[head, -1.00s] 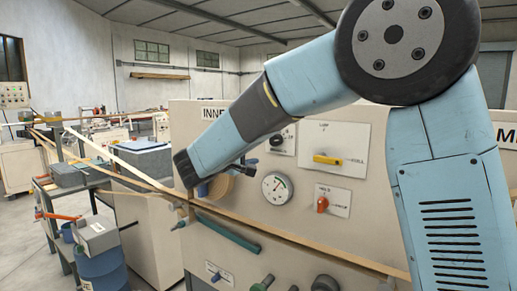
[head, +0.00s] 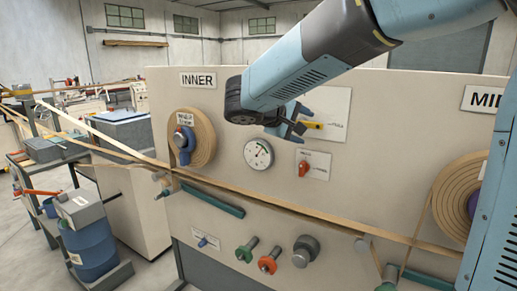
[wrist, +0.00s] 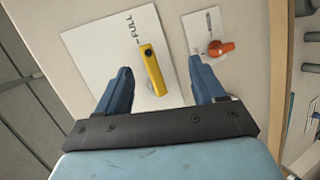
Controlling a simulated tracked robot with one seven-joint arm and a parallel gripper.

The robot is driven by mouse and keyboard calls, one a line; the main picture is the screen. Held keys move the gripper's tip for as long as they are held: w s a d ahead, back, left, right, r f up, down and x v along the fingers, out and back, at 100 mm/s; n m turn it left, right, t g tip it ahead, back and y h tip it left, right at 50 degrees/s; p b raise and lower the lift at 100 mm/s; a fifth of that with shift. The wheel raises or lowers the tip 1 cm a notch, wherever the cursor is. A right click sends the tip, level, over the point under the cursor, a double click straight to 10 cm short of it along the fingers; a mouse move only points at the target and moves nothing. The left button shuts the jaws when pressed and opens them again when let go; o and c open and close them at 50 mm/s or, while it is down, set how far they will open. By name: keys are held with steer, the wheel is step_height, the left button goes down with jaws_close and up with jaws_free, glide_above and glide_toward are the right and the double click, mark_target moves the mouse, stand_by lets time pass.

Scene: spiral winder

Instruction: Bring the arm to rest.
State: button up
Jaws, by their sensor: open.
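My gripper (head: 290,122) is at the end of my blue arm, in front of the INNER panel (head: 215,235). In the wrist view its two blue fingers (wrist: 163,88) are apart with nothing held between them. A yellow lever handle (wrist: 153,70) on a white plate shows between and beyond the fingertips. It also shows in the head view (head: 313,125), just right of the gripper. An orange-red knob (wrist: 221,48) is near the right finger in the wrist view. I cannot tell the exact gap between fingers and panel.
A round gauge (head: 258,154) and a tan tape roll (head: 203,138) are on the panel left of the gripper. A tan strip (head: 300,212) runs across the panel below. Green (head: 246,249) and orange (head: 272,260) knobs sit lower. A larger roll (head: 450,190) is at right.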

steer(key=s+d+f+m+g+y, duration=0.3)
steer(key=s+d+f+m+g, duration=0.1)
steer(key=s+d, duration=0.8)
steer(key=s+f+m+y, duration=0.3)
steer(key=s+y, duration=0.3)
steer(key=s, duration=0.6)
steer(key=shift+s+d+f+m+t+y, duration=0.35)
steer(key=shift+d+m+t+y, duration=0.1)
steer(key=shift+m, duration=0.15)
